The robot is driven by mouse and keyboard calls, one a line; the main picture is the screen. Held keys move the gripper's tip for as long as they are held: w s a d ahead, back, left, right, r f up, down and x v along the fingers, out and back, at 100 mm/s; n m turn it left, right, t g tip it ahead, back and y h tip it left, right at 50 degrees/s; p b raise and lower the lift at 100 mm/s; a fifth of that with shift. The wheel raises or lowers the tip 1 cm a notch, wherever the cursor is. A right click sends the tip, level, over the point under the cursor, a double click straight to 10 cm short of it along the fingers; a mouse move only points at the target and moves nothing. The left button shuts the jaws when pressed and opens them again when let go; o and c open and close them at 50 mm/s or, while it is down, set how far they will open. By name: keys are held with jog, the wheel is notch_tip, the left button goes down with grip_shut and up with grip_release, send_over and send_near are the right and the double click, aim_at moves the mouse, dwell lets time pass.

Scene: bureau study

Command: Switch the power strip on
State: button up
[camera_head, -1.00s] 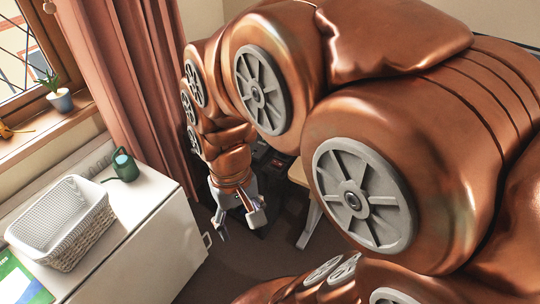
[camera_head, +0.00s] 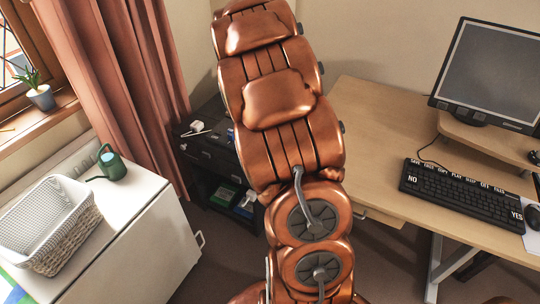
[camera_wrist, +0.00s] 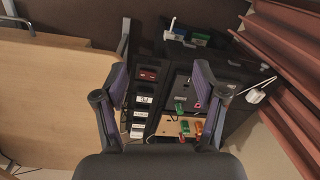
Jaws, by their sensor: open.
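My gripper (camera_wrist: 160,80) is open and empty in the wrist view, its two dark fingers spread wide. In the head view it is hidden behind my copper arm. A small white object with a thin white bar or cord (camera_head: 197,127) lies on top of a black cabinet at the curtain's foot. It looks like a power strip or plug, but it is too small to tell. What seems the same white object (camera_wrist: 257,94) shows in the wrist view, to the right of and apart from my gripper. No switch can be made out.
The black cabinet (camera_head: 205,152) holds several small items on its shelves. A wooden desk (camera_head: 385,125) with keyboard (camera_head: 463,193) and monitor (camera_head: 487,72) stands right. A white cabinet (camera_head: 150,250) with basket (camera_head: 45,226) and green watering can (camera_head: 112,163) stands left, near the curtain (camera_head: 118,90).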

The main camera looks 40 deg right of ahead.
jog(key=w+d+f+m, duration=0.1)
jog(key=d+f, duration=0.2)
jog(key=d, duration=0.1)
jog(key=w+d+f+m, duration=0.1)
jog(key=d+f, duration=0.2)
jog(key=d, duration=0.1)
jog(key=w+d+f+m+t+b, duration=0.1)
jog(key=d+f, duration=0.2)
jog(key=d, duration=0.1)
jog(key=shift+w+a+f+p, duration=0.1)
jog(key=shift+w+f+p, duration=0.1)
jog(key=shift+f, duration=1.05)
jog(key=shift+w+d+f+p, duration=0.1)
jog(key=shift+w+f+p, duration=0.05)
jog(key=shift+f, duration=1.1)
jog(key=shift+w+a+f+p, duration=0.1)
jog(key=shift+w+f+p, duration=0.1)
jog(key=shift+f, duration=1.05)
jog(key=c, duration=1.1)
jog(key=shift+w+r+g+p, duration=0.1)
jog(key=shift+w+g+p, duration=0.05)
jog(key=shift+g+p, duration=0.15)
jog(key=shift+c, duration=0.2)
jog(key=shift+w+a+f+g+h, duration=0.1)
jog(key=shift+f+g+h, duration=0.15)
jog(key=shift+g, duration=0.25)
jog(key=shift+r+g+b, duration=0.1)
jog(key=shift+g+b, duration=0.2)
jog(key=shift+b, duration=0.1)
